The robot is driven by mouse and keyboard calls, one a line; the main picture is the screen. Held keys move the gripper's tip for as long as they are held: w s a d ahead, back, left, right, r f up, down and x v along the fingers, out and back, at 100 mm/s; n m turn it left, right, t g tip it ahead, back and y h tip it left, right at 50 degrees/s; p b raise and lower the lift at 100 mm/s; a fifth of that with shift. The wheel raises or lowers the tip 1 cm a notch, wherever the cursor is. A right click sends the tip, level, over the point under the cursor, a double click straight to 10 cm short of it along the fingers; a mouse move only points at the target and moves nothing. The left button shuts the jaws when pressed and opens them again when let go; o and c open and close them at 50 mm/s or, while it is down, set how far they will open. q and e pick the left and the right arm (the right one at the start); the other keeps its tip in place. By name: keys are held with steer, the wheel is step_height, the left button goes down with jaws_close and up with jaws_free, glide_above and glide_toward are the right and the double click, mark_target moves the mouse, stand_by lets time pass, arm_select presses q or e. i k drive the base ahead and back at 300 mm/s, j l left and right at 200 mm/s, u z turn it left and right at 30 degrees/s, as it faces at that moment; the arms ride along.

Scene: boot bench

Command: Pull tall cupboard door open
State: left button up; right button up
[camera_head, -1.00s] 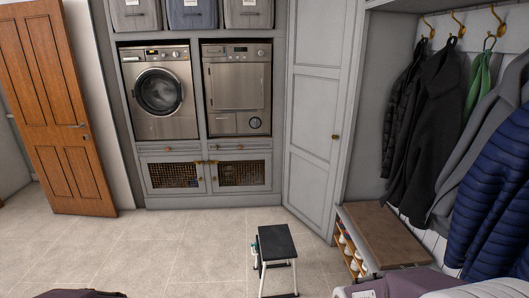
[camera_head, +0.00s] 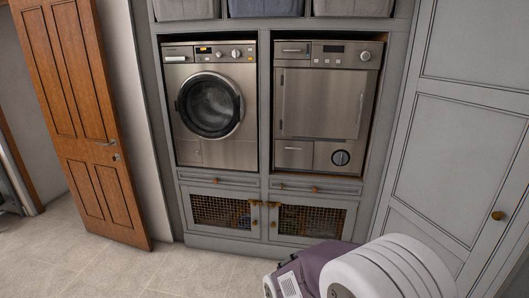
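The tall cupboard door (camera_head: 455,170) is a grey panelled door at the right of the head view. It looks shut, and its right part runs out of the picture. Its small round brass knob (camera_head: 497,215) sits near the right edge. One of my arms, white and purple, shows at the bottom right, in front of the cabinet base and lower door. No gripper fingers are in view, so neither gripper's state shows.
A washing machine (camera_head: 210,105) and a dryer (camera_head: 323,105) stand built in at the middle. Mesh-fronted low cupboards (camera_head: 221,212) sit below them. A brown wooden door (camera_head: 80,120) stands ajar at the left. The tiled floor (camera_head: 120,268) at the lower left is clear.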

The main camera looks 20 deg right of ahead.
mark_target(457, 174)
steer(key=i+l+z, duration=0.1)
steer(key=i+z, duration=0.2)
steer(key=i, duration=0.15)
steer(key=i+z, duration=0.35)
steer(key=i+j+z, duration=0.15)
steer(key=i+z, duration=0.15)
steer(key=i, duration=0.25)
steer(key=i+j+z, duration=0.65)
steer(key=i, duration=0.15)
steer(key=i+l+z, duration=0.2)
steer(key=z, duration=0.25)
steer(key=i+l+z, duration=0.15)
steer(key=z, duration=0.3)
steer(key=i+z, duration=0.3)
steer(key=z, duration=0.15)
steer(key=i+z, duration=0.25)
steer(key=z, duration=0.2)
steer(key=i+j+z, duration=0.15)
steer(key=z, duration=0.3)
steer(key=i+l, duration=0.1)
steer(key=i, duration=0.25)
steer(key=i+u, duration=0.15)
steer(key=i, duration=0.2)
